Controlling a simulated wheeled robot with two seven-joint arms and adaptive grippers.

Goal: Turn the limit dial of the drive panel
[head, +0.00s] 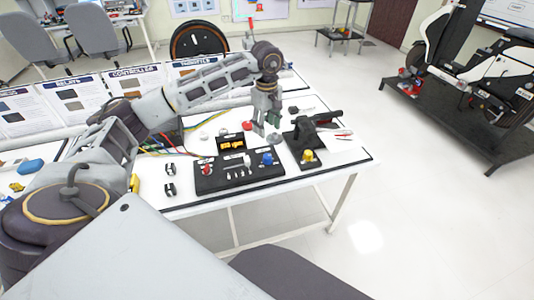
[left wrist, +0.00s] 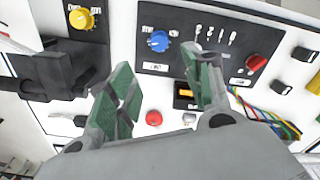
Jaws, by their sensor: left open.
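The drive panel (head: 237,179) is a dark plate on the white table. It carries a blue dial (head: 267,158), a red dial (head: 206,169) and several small switches between them. In the left wrist view the blue dial (left wrist: 159,41) has a small label below it that seems to read limit, and the red dial (left wrist: 256,62) is to the right. My left gripper (head: 266,127) is open and empty above the table, behind the panel in the head view. In the wrist view its green-padded fingers (left wrist: 160,66) are apart, with the blue dial beyond the gap, untouched. My right gripper is out of view.
A black device with a yellow knob (head: 307,156) stands right of the panel. An orange display (head: 231,143) and a red button (head: 247,126) are behind it. Coloured wires lie to the left. Two small black parts (head: 170,179) lie left of the panel.

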